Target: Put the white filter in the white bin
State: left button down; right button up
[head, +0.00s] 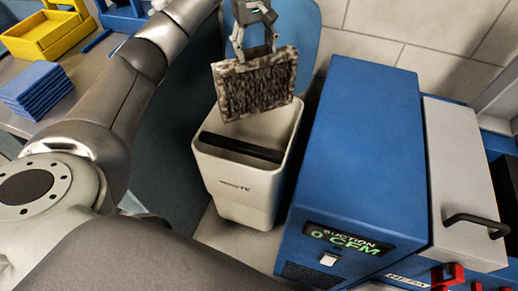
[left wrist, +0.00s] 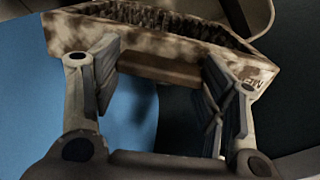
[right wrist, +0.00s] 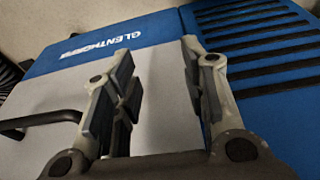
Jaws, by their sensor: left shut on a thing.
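The filter (head: 255,85) has a mottled off-white and brown frame and dark, dirty pleats. My left gripper (head: 256,50) is shut on its upper edge and holds it slightly tilted above the white bin (head: 228,190). In the left wrist view the filter (left wrist: 170,42) shows at the fingers' far end, with a brown part between them. The filter's lower edge hangs over the back part of the bin's open mouth. The bin stands upright, with a dark bar across its inside. My right gripper (right wrist: 158,85) is open and empty in the right wrist view, facing a grey and blue machine.
A blue machine (head: 355,150) with a "SUCTION 0 CFM" display stands close to the right of the bin. A grey door (head: 462,180) with a black handle is beside it. Blue pads (head: 37,88) and a yellow tray (head: 48,35) lie on the bench at left.

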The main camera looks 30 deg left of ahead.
aim_at(254, 100)
pick_arm(q)
jog(key=shift+n, duration=0.4)
jog(key=f+b, duration=0.1)
jog(key=f, duration=0.5)
jog(key=f+b, duration=0.1)
jog(key=f, duration=0.6)
jog(key=f+b, duration=0.1)
jog(key=f, duration=0.5)
jog(key=shift+a+f, duration=0.25)
jog(key=shift+a, duration=0.05)
notch_tip(254, 100, down, 5)
jog(key=shift+f+b, duration=0.15)
jog(key=shift+b, duration=0.5)
notch_tip(254, 100, down, 5)
jog(key=shift+a+f+b, duration=0.1)
jog(key=shift+f+b, duration=0.05)
jog(key=shift+b, duration=0.4)
pick_arm(e)
jog(key=w+d+v, duration=0.1)
jog(key=v, duration=0.8)
jog(key=shift+r+t, duration=0.35)
jog(key=shift+t, duration=0.05)
pick_arm(q)
jog(key=shift+c, duration=1.3)
grip_release()
pick_arm(e)
jog(key=shift+w+a, duration=0.1)
